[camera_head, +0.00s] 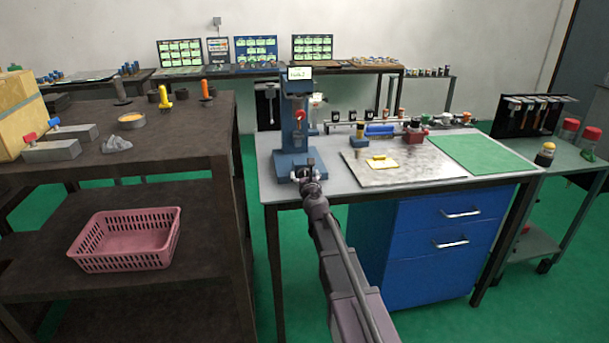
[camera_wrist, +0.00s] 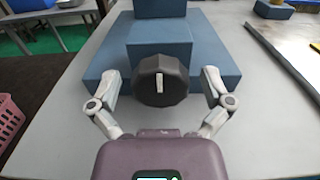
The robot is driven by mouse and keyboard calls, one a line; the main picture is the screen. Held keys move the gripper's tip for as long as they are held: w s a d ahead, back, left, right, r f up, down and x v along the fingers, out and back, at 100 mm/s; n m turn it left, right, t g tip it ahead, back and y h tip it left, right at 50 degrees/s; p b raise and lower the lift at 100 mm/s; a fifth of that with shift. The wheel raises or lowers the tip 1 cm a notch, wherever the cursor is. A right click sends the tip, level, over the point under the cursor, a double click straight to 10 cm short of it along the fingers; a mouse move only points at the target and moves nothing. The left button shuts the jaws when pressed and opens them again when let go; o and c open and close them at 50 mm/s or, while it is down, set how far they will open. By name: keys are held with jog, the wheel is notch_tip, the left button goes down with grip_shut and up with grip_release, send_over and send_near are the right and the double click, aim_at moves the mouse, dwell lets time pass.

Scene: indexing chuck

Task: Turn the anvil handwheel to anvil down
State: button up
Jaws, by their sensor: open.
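A blue press-like machine (camera_head: 297,130) with a small lit display on top stands at the left end of the workbench. In the wrist view, its stepped blue base (camera_wrist: 190,65) carries a dark, many-sided handwheel (camera_wrist: 158,80) on its front face. A white mark on the wheel points nearly straight up. My gripper (camera_wrist: 159,88) is open, with one finger at each side of the wheel. A gap shows between the wheel and each finger. In the head view my gripper (camera_head: 306,176) is at the machine's base and hides the wheel.
The grey workbench (camera_head: 330,185) also holds a metal plate (camera_head: 410,172) with a yellow block, a green mat (camera_head: 487,153) and a red-based fixture (camera_head: 415,132). A dark shelf with a pink basket (camera_head: 125,240) stands at the left. The bench top right of the machine's base is partly clear.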

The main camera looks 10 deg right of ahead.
jog(key=s, duration=1.2)
jog(key=shift+d, duration=0.1)
dwell(0.4)
